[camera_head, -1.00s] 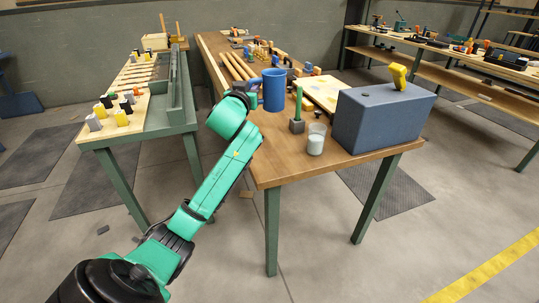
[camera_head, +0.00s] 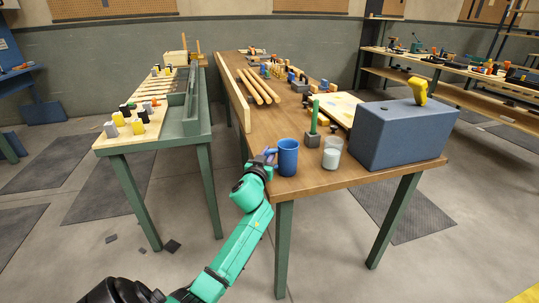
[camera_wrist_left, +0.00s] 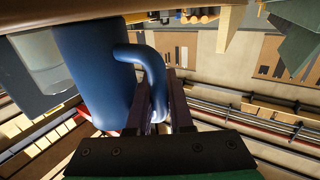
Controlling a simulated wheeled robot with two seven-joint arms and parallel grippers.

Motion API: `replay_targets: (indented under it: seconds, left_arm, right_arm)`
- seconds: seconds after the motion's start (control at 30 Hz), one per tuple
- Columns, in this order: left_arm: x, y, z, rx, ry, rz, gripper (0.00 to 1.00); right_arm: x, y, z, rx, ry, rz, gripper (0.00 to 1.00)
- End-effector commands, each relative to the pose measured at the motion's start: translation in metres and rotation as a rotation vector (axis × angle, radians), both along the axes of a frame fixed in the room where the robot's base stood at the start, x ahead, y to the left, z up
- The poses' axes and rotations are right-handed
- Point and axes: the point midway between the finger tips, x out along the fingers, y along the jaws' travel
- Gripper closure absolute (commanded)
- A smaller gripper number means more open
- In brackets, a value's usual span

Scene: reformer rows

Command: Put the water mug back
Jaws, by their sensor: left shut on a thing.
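The blue water mug (camera_head: 288,157) is upright at the near left corner of the brown wooden table (camera_head: 350,178). I cannot tell whether its base touches the tabletop. My left gripper (camera_head: 270,156) is at the mug's left side, shut on its handle. In the left wrist view the blue mug (camera_wrist_left: 88,62) fills the upper left, and its curved handle runs down between the fingers of my left gripper (camera_wrist_left: 160,112). My right gripper is not in view.
A glass with pale contents (camera_head: 332,154) stands just right of the mug. A block with a green peg (camera_head: 312,138) is behind it. A large blue box (camera_head: 398,135) fills the table's right end. Wooden rods (camera_head: 258,88) lie farther back.

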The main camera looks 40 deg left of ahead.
Motion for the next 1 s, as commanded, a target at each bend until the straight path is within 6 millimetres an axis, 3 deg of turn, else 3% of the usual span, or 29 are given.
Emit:
replay_targets:
  seconds: [0.17, 0.2, 0.27, 0.63, 1.0]
  left_arm:
    - [0.0, 0.0, -0.003, 0.0, -0.002, 0.0, 1.0]
    - [0.0, 0.0, -0.003, 0.0, 0.0, 0.0, 0.7]
    - [0.0, 0.0, -0.002, 0.0, 0.0, 0.0, 0.51]
    - [-0.004, -0.002, 0.0, 0.0, 0.001, -0.001, 0.51]
    - [-0.068, -0.029, -0.001, -0.003, 0.002, -0.001, 0.51]
  right_arm:
    - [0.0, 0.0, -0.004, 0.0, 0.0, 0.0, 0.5]
    - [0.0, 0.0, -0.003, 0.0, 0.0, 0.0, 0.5]
    - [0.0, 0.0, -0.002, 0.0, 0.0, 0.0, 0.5]
    - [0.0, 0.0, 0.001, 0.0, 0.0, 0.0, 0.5]
    - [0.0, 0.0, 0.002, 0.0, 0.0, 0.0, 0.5]
